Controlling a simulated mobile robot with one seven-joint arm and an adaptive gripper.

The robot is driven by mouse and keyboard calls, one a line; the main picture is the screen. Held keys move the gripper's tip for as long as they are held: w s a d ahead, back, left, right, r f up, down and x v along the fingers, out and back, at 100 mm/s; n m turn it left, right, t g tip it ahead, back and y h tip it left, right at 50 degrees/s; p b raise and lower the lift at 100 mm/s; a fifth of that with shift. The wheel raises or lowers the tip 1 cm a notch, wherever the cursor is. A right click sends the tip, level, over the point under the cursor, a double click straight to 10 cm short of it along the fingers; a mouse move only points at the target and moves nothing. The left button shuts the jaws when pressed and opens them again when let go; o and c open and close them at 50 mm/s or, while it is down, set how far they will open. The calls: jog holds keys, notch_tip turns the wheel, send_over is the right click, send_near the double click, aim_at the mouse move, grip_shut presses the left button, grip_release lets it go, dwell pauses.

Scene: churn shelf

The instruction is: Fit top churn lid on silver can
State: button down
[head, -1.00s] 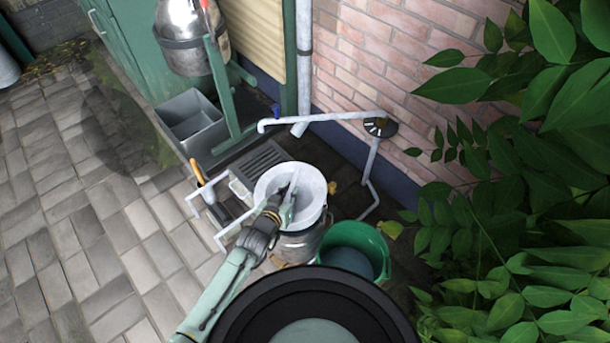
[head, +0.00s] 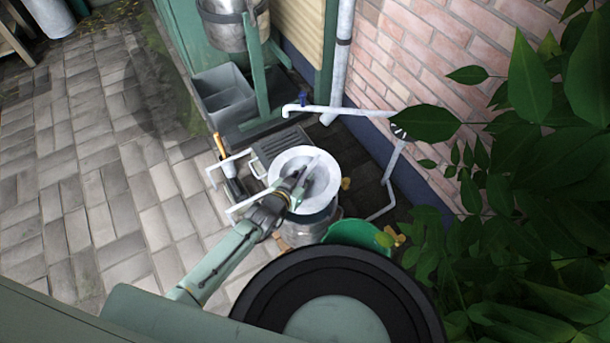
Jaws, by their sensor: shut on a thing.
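The pale, round, dished lid (head: 329,194), with a wide rim and a raised bar across its middle, is over the silver can (head: 312,232) in the head view. The lid hides the can's mouth, and I cannot tell whether it is seated or held slightly above. My gripper (head: 297,186) reaches in from the lower left and is shut on the lid at its bar. The fingertips are small and partly merge with the bar. Only part of the can's metal side shows below the lid.
A green bucket (head: 358,235) stands close at the can's right. White pipe rails (head: 228,163) and an orange-handled tool (head: 220,150) are at its left. A drain grate (head: 278,145), grey trough (head: 222,92) and tap pipe (head: 340,110) lie behind. Leaves crowd the right; left paving is open.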

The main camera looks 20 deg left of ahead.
jog(key=shift+f+b, duration=1.45)
jog(key=shift+f, duration=0.15)
jog(key=shift+r+p, duration=0.15)
jog(key=shift+p, duration=0.2)
jog(key=shift+f+b, duration=2.2)
jog(key=shift+f, duration=1.3)
dwell(1.0)
jog(key=shift+f, duration=0.35)
jog(key=shift+f, duration=0.1)
jog(key=c, duration=1.5)
grip_release()
jog(key=shift+c, duration=0.2)
